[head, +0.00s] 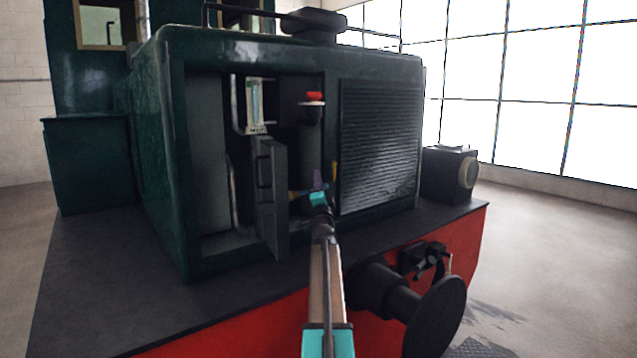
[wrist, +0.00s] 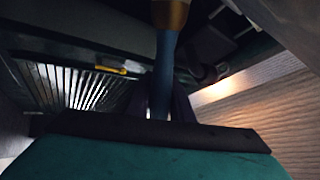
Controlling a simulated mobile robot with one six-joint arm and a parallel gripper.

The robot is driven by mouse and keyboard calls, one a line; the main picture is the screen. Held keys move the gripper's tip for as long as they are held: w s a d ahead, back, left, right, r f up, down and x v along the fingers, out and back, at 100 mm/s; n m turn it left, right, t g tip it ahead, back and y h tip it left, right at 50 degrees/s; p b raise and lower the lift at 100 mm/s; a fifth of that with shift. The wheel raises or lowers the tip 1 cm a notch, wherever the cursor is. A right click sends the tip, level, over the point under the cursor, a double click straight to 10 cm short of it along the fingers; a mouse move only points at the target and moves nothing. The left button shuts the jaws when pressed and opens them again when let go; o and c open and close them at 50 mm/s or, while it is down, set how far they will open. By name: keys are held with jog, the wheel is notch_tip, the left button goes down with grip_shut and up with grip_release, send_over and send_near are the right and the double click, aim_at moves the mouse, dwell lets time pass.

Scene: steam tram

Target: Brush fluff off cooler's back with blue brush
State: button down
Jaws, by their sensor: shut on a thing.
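My gripper (head: 317,184) reaches through the opening in the green engine housing (head: 174,170), just left of the louvred grille. In the wrist view, my gripper (wrist: 160,108) is shut on the blue handle of the brush (wrist: 163,72). The handle stands away from the jaws and ends in a brass-brown collar at the top edge; the bristles are out of view. A pale, finely ribbed surface (wrist: 270,105) fills the right of the wrist view, apart from the handle. It may be the cooler, but I cannot tell. I cannot make out any fluff.
A dark door (head: 270,195) stands open left of my arm. A gauge glass (head: 255,102) and a red-topped valve (head: 314,98) are above. Bright slats (wrist: 80,86) and a yellow piece (wrist: 110,69) show at left in the wrist view. A buffer (head: 437,315) sits outside, low right.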

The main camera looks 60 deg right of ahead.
aim_at(325, 185)
jog(key=shift+s+a, duration=0.1)
jog(key=shift+s+a, duration=0.35)
jog(key=shift+s, duration=0.25)
jog(key=shift+s+a, duration=0.35)
jog(key=shift+s, duration=0.2)
jog(key=shift+s+a+p, duration=0.1)
jog(key=shift+p, duration=0.2)
jog(key=shift+s+a+p, duration=0.15)
jog(key=shift+s+a, duration=0.2)
jog(key=shift+s, duration=0.25)
jog(key=shift+s+a+p, duration=0.15)
jog(key=shift+s+a, duration=0.2)
jog(key=shift+s, duration=0.2)
jog(key=shift+s+a+p, duration=0.25)
jog(key=shift+s+a, duration=0.15)
jog(key=shift+s, duration=0.25)
jog(key=shift+s+a+p, duration=0.2)
jog(key=shift+s+a, duration=0.15)
jog(key=shift+s, duration=0.25)
jog(key=shift+f, duration=0.1)
